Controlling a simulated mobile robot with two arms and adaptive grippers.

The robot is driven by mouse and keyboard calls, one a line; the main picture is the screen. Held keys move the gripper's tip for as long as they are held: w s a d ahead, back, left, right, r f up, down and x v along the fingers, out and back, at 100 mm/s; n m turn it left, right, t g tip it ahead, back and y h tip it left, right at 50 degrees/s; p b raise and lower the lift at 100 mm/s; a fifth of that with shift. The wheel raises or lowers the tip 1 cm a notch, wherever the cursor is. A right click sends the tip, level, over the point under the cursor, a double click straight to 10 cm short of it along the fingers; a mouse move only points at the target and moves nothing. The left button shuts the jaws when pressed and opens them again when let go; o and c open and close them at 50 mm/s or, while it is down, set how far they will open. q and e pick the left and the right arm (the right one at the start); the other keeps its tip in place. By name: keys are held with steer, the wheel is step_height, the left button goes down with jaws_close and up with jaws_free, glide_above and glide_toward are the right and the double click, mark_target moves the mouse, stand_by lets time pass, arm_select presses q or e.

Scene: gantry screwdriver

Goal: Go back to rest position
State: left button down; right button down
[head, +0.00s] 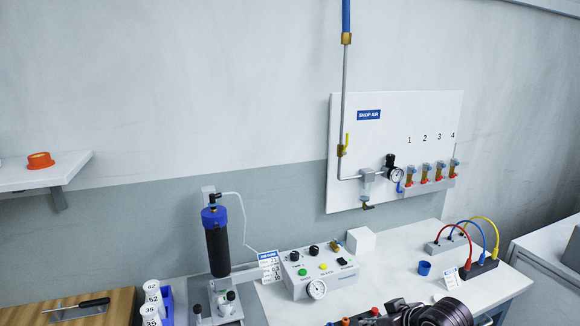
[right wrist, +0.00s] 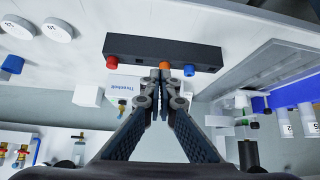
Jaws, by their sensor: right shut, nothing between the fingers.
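My right gripper (right wrist: 160,78) shows in the right wrist view with its two fingertips together and nothing held between them. Behind the tips is a black bar (right wrist: 140,46) with a red, an orange and a blue end piece. The orange one (right wrist: 164,69) lies right at the fingertips in the picture; I cannot tell whether they touch it. In the head view a dark part of my right arm shows at the bottom right edge, but its fingertips cannot be made out there. My left gripper is in neither view.
The workbench (head: 400,254) holds a control box (head: 319,272), a screwdriver stand with a black cylinder (head: 217,250), a blue cup (head: 424,268) and a cabled terminal block (head: 478,268). A shop air panel (head: 385,120) hangs behind. A shelf (head: 72,168) juts out at left.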

steer(key=s+a+f+g, duration=0.1)
steer(key=s+a+f, duration=0.25)
steer(key=s, duration=0.45)
steer(key=s+a+f+g, duration=0.1)
steer(key=s+a+f, duration=0.1)
steer(key=s+f, duration=0.5)
steer(key=s+d+m+g+h, duration=0.1)
steer(key=s+d+m+h, duration=0.15)
steer(key=s, duration=0.85)
steer(key=s+d+m+g+h, duration=0.1)
steer(key=s+d, duration=0.3)
steer(key=s, duration=0.6)
step_height(320, 180, down, 27)
steer(key=s+g, duration=0.2)
steer(key=s+d+f, duration=0.3)
steer(key=s+f, duration=1.2)
steer(key=s, duration=0.1)
steer(key=shift+s+n+g, duration=0.35)
steer(key=shift+g, duration=0.05)
